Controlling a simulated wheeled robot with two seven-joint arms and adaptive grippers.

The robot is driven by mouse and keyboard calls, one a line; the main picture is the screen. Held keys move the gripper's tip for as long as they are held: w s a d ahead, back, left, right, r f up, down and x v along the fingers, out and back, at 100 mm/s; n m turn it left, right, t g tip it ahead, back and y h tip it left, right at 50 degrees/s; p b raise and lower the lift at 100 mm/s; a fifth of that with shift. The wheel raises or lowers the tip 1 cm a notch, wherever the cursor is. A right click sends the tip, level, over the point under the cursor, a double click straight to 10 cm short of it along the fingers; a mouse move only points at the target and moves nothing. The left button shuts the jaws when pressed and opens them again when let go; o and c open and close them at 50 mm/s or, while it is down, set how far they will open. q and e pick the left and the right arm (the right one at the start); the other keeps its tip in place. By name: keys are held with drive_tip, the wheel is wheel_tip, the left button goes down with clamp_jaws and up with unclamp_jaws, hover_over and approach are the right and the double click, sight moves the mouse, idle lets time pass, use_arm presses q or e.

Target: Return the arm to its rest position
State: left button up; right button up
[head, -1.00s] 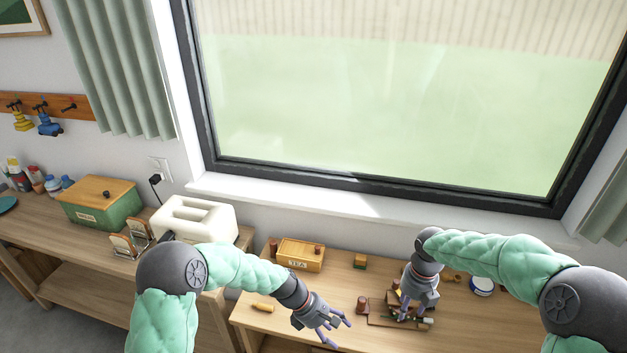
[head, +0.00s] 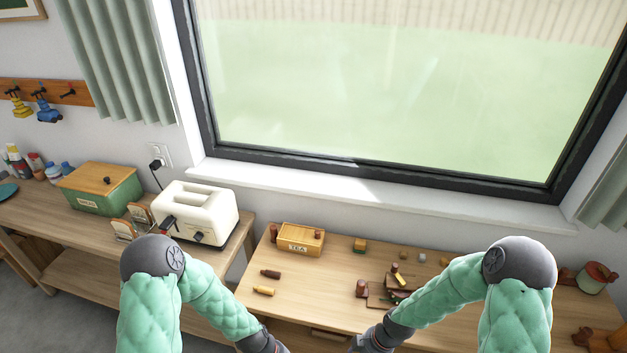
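Both of my arms come in from the bottom of the head view in green padded sleeves. My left arm (head: 215,305) bends down toward the lower middle. My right arm (head: 440,295) bends down and inward to the lower middle. The ends of both arms run out of the bottom edge, so neither gripper's fingers show. Both arms are in front of the table's near part and hide some of it.
A low wooden table (head: 335,290) holds a TEA box (head: 300,239), small brown and yellow pieces, and a dark wooden tray (head: 378,296). A white toaster (head: 198,213) and green box (head: 101,189) stand on the left bench.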

use_arm(q)
drive_tip(key=s+a+f+m, duration=0.2)
drive_tip(key=s+m, duration=0.3)
drive_tip(key=s, duration=0.3)
drive_tip(key=shift+s+a+t, duration=0.35)
drive_tip(key=shift+a+t, duration=0.05)
drive_tip(key=shift+a, duration=0.05)
use_arm(e)
drive_tip(key=s+a+f+m, duration=0.3)
drive_tip(key=s+f+m, duration=0.3)
drive_tip(key=s+m, duration=0.5)
drive_tip(key=m, duration=0.3)
drive_tip(key=shift+a+m, duration=0.15)
drive_tip(key=shift+m, duration=0.15)
